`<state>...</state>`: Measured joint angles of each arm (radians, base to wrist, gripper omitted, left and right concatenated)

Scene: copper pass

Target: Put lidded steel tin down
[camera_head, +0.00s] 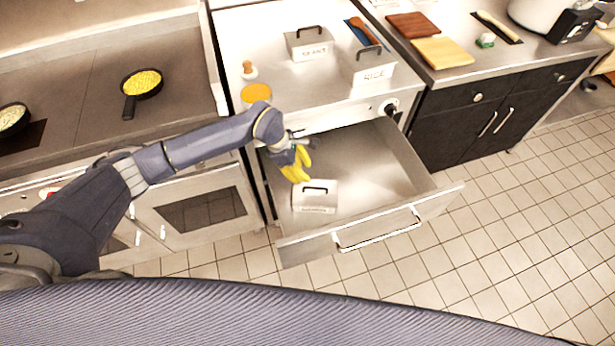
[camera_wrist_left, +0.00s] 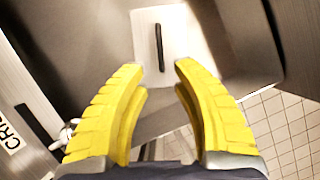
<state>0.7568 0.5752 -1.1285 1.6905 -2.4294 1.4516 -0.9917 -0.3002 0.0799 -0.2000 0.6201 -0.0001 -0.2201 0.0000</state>
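A lidded steel tin (camera_head: 315,199) with a dark handle and a label on its front stands inside the open drawer (camera_head: 390,150), near the drawer's left front. My left gripper (camera_head: 296,174), with yellow fingers, is over the drawer just behind and above the tin. In the left wrist view the tin's lid (camera_wrist_left: 178,50) and its dark bar handle lie beyond the fingertips. The fingers (camera_wrist_left: 160,75) are apart with nothing between them. Two more lidded tins, one labelled RICE (camera_head: 368,69) and another labelled tin (camera_head: 309,43), stand on the counter above. My right gripper is not in view.
The drawer front with its long handle (camera_head: 380,232) juts out over the tiled floor. The right part of the drawer is empty. An orange-topped container (camera_head: 256,94) and a small shaker (camera_head: 249,70) stand on the counter edge. A pan of yellow food (camera_head: 142,84) is at left.

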